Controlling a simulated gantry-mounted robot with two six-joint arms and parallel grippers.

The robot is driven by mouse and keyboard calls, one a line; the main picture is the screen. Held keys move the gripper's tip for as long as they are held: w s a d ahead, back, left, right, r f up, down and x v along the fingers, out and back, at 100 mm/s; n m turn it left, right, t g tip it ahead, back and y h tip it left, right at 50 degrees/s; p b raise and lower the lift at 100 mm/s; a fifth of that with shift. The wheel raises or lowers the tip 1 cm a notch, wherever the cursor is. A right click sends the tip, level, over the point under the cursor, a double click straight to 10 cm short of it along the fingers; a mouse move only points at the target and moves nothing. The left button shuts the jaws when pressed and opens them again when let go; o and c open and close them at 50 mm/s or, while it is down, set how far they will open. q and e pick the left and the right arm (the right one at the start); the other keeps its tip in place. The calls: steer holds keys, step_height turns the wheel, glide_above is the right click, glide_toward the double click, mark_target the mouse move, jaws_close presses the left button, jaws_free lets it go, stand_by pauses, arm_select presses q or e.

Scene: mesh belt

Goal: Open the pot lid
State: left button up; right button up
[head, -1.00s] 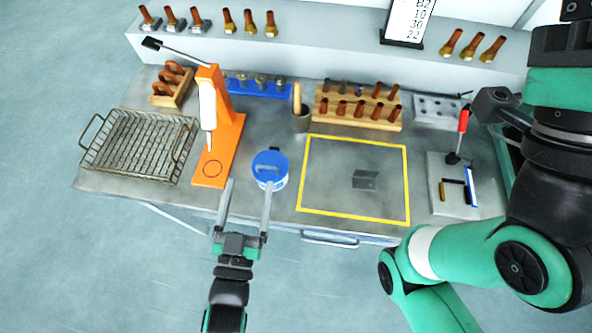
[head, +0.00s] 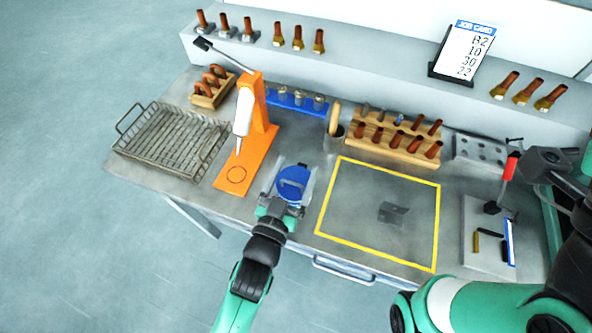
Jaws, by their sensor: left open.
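The pot has a round blue lid (head: 293,178) and stands near the front edge of the bench, between the orange press and the yellow-outlined square. My left gripper (head: 298,165) comes in from the front, open, with its fingers reaching along the left and right sides of the pot. Whether the fingers touch it I cannot tell. The pot's lower body is largely hidden by the gripper. My right arm fills the lower right, but its gripper does not show.
The orange press (head: 246,155) stands close on the left, with a wire basket (head: 172,140) beyond it.

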arm_select(q)
steer(key=shift+w+d, duration=0.1)
steer(key=shift+w, duration=0.2)
steer(key=shift+c, duration=0.3)
jaws_close()
